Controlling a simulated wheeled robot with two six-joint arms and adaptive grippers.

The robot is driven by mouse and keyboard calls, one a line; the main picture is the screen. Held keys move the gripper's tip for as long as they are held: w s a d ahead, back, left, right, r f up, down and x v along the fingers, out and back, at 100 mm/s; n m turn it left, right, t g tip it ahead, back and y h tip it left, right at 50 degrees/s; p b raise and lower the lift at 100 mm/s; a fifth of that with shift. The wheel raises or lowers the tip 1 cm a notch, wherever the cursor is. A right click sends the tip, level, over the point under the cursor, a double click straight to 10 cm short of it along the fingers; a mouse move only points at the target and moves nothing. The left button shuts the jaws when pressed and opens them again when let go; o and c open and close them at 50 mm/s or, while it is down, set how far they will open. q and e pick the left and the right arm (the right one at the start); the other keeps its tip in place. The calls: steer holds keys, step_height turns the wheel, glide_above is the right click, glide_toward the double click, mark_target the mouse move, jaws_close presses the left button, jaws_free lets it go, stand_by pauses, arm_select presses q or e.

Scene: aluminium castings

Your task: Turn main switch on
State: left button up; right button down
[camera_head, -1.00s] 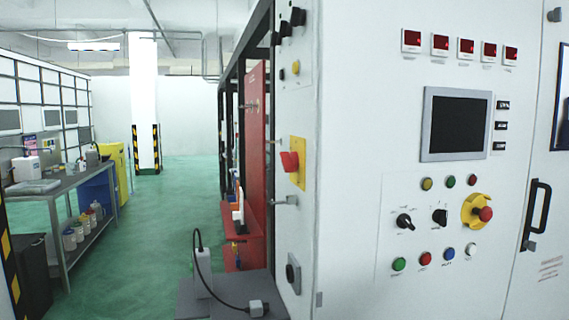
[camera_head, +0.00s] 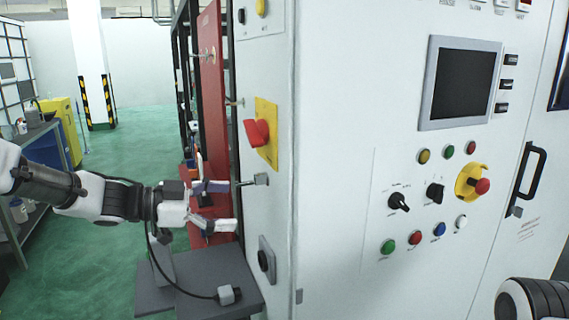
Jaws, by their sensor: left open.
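The main switch is a red rotary handle (camera_head: 257,132) on a yellow plate (camera_head: 267,148), on the left side face of the white cabinet (camera_head: 330,150). My left gripper (camera_head: 232,205) is open, with its fingers pointing right, below and a little left of the red handle and apart from it. Nothing shows between its fingers. At the lower right corner only a dark and white part of my right arm shows; its gripper is out of the frame.
The cabinet front has a screen (camera_head: 461,82), several buttons, a red emergency stop (camera_head: 481,186) on yellow, and a black door handle (camera_head: 530,172). A latch (camera_head: 261,179) juts out below the switch. A grey platform (camera_head: 215,285) with a cable and plug lies below my left gripper.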

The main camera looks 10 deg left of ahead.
mark_target(247, 134)
arm_select(q)
steer(key=s+a+r+m+t+h, duration=0.2)
steer(key=s+r, duration=0.1)
steer(key=r, duration=1.1)
steer(key=p+x, duration=0.1)
steer(key=x, duration=0.7)
steer(key=shift+a+f, duration=0.1)
steer(key=shift+f, duration=0.1)
steer(key=shift+s, duration=0.1)
steer(key=c, duration=1.1)
